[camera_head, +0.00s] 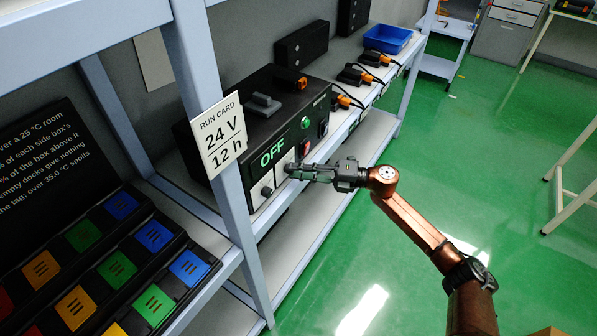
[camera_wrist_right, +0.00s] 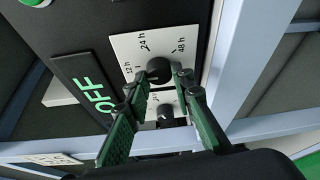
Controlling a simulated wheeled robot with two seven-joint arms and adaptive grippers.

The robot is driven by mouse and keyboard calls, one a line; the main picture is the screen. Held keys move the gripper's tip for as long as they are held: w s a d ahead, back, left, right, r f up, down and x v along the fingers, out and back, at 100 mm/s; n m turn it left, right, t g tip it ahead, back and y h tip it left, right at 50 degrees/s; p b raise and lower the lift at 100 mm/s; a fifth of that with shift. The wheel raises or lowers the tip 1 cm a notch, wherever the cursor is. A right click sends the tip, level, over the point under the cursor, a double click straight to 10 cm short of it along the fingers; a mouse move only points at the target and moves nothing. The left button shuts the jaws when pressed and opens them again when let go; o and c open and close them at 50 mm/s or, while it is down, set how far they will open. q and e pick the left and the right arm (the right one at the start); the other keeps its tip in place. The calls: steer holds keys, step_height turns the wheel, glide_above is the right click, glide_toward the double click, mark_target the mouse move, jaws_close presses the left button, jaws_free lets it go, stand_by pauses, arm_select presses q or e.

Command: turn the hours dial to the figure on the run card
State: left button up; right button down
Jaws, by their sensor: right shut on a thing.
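The run card (camera_head: 220,134) is taped to the shelf post in the head view and reads 24 V and 12 h. The black charger box (camera_head: 233,110) shows OFF in green on its display (camera_head: 272,152). In the right wrist view the hours dial (camera_wrist_right: 158,69) is a dark round knob on a white plate marked 12 h, 24 h and 48 h. I cannot tell which mark it points to. My left gripper is out of view.
A second dark knob (camera_wrist_right: 165,112) sits beside the dial. A green lamp (camera_head: 305,123) and a red switch (camera_head: 305,147) are on the same front. The shelf post (camera_head: 205,90) stands close left of the box. Open green floor (camera_head: 420,150) lies to the right.

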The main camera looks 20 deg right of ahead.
steer(key=shift+s+f, duration=0.1)
stand_by(0.4)
steer(key=c, duration=1.7)
jaws_free()
steer(key=shift+o, duration=0.2)
steer(key=v, duration=1.1)
steer(key=shift+s+d, duration=0.2)
steer(key=shift+d, duration=0.2)
